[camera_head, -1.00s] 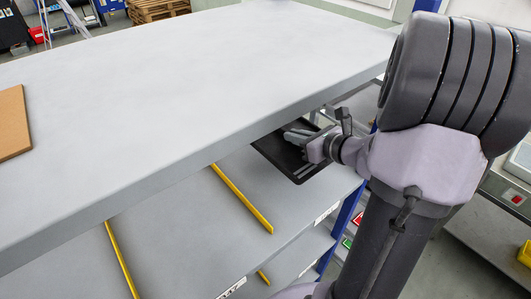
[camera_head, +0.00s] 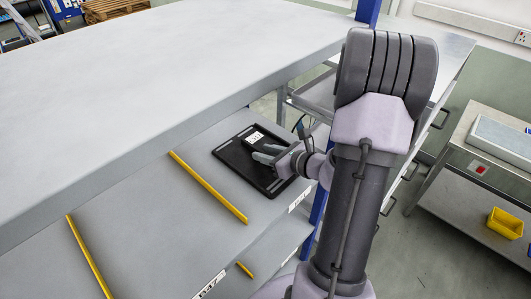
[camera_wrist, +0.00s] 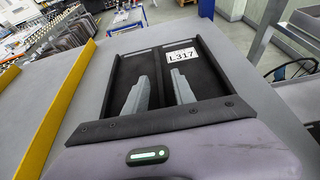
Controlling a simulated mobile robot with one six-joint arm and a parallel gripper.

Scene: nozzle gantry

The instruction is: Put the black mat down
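The black mat (camera_head: 237,158) lies on the grey shelf below the upper top, to the right of a yellow divider. It looks flat, with a raised rim and a white label. In the wrist view the mat (camera_wrist: 205,75) spreads beneath my fingers, and its label reads L317. My gripper (camera_head: 264,154) is over the mat's right part. I cannot tell whether the fingertips touch the mat. The mat's near edge is hidden behind my gripper body.
Yellow dividers (camera_head: 208,187) stand on the shelf (camera_head: 150,215). The large grey upper top (camera_head: 150,80) overhangs the shelf's back. A blue post (camera_head: 318,210) stands at the shelf's right end. A bench with a yellow bin (camera_head: 505,223) is far right.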

